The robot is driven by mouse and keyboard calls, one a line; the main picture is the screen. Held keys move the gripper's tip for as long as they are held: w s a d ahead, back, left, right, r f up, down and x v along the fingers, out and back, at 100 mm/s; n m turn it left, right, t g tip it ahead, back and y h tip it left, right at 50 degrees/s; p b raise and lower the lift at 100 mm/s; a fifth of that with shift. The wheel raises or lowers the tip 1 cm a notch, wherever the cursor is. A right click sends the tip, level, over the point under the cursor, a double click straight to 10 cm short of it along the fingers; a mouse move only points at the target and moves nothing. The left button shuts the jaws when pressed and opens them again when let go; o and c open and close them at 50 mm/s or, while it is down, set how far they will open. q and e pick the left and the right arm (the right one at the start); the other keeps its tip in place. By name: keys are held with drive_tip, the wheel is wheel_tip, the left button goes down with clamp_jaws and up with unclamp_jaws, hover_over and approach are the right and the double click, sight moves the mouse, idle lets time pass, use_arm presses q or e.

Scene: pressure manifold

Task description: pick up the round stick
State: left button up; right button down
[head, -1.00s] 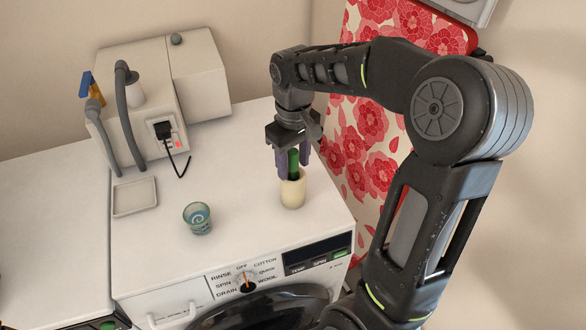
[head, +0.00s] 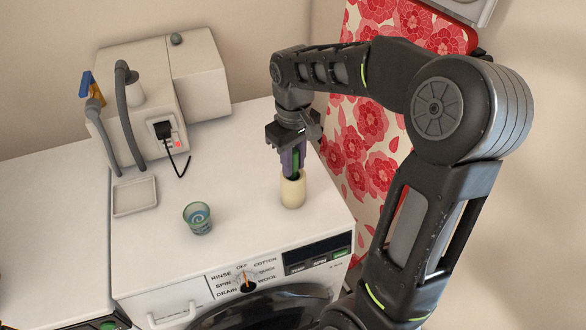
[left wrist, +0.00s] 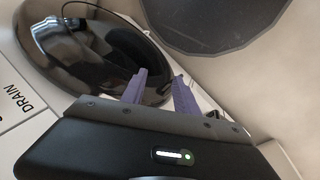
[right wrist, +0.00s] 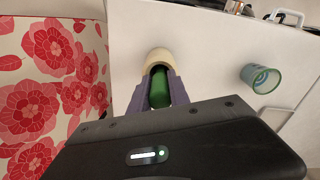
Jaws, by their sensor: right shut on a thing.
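The round stick is green and stands upright in a cream cup (head: 292,190) on the white washing machine top. The green stick (head: 295,162) shows between the purple fingers of my right gripper (head: 292,165), which is shut on it just above the cup. The right wrist view shows the stick (right wrist: 160,88) between the two fingers, with its lower end inside the cream cup (right wrist: 160,57). My left gripper (left wrist: 158,85) is open and empty in front of the machine's dark round door; it is not in the head view.
A blue-green patterned cup (head: 198,218) stands left of the cream cup. A shallow white tray (head: 135,197) and a white box device (head: 150,90) with hoses and a black plug stand at the back left. A red floral board (head: 365,140) is on the right.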

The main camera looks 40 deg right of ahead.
drive_tip(key=shift+r, duration=0.15)
drive_tip(key=shift+r, duration=0.6)
wheel_tip(320, 180, up, 7)
drive_tip(key=shift+f+b, duration=0.1)
drive_tip(key=shift+b, duration=0.2)
wheel_tip(320, 180, up, 4)
drive_tip(key=shift+f+p, duration=0.2)
drive_tip(key=shift+p, duration=0.85)
drive_tip(key=shift+w+a+r, duration=0.15)
drive_tip(key=shift+a+r, duration=0.05)
drive_tip(key=shift+a, duration=0.15)
drive_tip(key=w+a, duration=0.2)
drive_tip(key=a, duration=0.6)
drive_tip(key=w+a, duration=0.3)
drive_tip(key=a, duration=0.5)
drive_tip(key=shift+a+f, duration=0.15)
drive_tip(key=shift+a, duration=0.1)
drive_tip(key=shift+w+p, duration=0.1)
drive_tip(key=shift+p, duration=0.2)
